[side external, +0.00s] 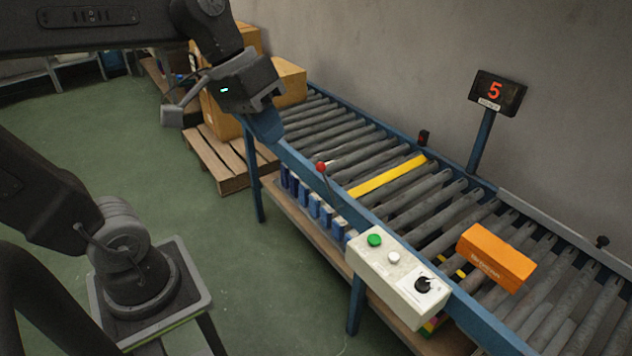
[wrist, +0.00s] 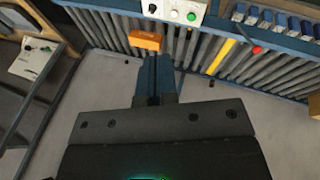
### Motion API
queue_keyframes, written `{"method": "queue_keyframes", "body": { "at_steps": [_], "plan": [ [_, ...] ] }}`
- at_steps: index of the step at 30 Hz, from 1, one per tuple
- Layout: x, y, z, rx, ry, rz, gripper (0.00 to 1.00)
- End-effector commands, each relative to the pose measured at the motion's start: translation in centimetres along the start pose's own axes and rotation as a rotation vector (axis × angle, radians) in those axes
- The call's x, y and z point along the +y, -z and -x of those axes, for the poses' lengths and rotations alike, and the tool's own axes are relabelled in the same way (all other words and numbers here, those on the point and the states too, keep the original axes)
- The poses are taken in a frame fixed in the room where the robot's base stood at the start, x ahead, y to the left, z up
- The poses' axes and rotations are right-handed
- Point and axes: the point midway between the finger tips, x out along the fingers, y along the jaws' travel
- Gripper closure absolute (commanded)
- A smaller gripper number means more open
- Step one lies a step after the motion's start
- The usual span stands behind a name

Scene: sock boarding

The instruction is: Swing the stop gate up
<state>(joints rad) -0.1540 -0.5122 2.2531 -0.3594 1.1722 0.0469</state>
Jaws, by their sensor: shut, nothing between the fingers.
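A yellow bar (side external: 388,175), which looks like the stop gate, lies low across the rollers. It also shows in the wrist view (wrist: 222,56). A lever with a red knob (side external: 321,167) stands at the near rail by the bar's near end; the knob shows in the wrist view (wrist: 256,49). I cannot tell how lever and bar are joined. My gripper (side external: 274,98) is above the far left end of the conveyor, apart from the bar and lever. In the wrist view its fingers (wrist: 154,80) are together and hold nothing.
An orange box (side external: 496,258) rests on the rollers, right of the bar. A control box (side external: 398,278) with green and white buttons and a black knob is on the near rail. Cartons stand behind my gripper.

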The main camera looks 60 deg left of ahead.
Motion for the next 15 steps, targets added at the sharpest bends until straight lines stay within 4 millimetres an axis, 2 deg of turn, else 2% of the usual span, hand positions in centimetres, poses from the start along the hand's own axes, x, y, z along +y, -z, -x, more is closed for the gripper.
{"method": "queue_keyframes", "body": {
  "at_steps": [4,8,11,15],
  "plan": [
    [0.4,4.0,-0.5,-0.112,-0.205,0.202,1.0],
    [-0.2,8.5,-0.2,-0.169,-0.419,0.378,1.0],
    [-1.8,12.3,0.2,-0.184,-0.596,0.509,1.0],
    [-5.8,17.7,1.1,-0.155,-0.854,0.681,1.0]
  ]
}}
